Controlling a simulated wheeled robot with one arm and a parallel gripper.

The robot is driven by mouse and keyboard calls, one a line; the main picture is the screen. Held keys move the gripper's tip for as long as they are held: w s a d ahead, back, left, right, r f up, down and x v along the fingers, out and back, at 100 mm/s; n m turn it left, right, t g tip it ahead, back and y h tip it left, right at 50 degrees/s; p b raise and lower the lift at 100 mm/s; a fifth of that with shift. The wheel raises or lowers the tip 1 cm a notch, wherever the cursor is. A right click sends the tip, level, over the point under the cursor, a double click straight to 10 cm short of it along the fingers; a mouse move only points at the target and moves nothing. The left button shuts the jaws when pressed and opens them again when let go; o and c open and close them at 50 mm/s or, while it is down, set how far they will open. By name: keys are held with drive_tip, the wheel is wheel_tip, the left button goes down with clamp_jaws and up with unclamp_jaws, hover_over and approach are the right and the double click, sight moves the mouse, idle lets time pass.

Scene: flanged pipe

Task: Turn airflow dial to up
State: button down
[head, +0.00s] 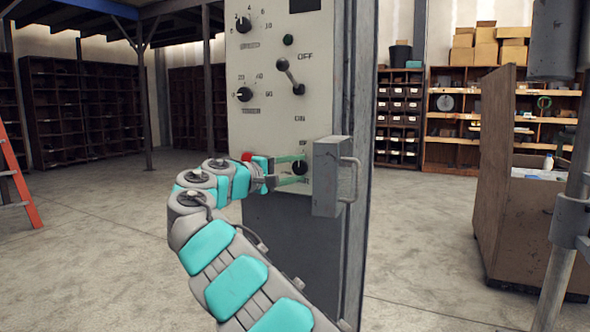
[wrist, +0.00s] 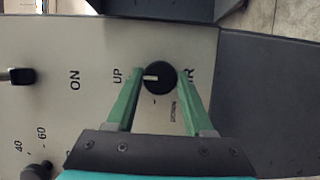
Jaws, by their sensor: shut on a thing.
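The airflow dial (head: 299,167) is a round black knob low on the grey control panel (head: 270,125). In the wrist view, the dial (wrist: 160,77) has a white pointer mark facing left, toward the printed UP label (wrist: 118,76). That view shows the panel lettering turned sideways. My gripper (head: 298,169) reaches the panel from the left, its green fingers on either side of the dial. In the wrist view my gripper (wrist: 159,74) is shut on the dial. The right finger partly covers another label there.
A grey box with a handle (head: 328,178) sticks out just right of the dial. Above are a lever switch (head: 290,76) and two more black knobs (head: 244,94). A brown wooden partition (head: 500,175) stands at right. The floor at left is open, with an orange ladder (head: 15,170) at the edge.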

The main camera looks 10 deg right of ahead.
drive_tip(key=shift+f, duration=0.1)
drive_tip(key=shift+c, duration=1.5)
unclamp_jaws()
drive_tip(key=shift+s, duration=0.1)
drive_tip(key=v, duration=0.7)
drive_tip(key=shift+a, duration=0.35)
drive_tip(key=shift+s, duration=0.15)
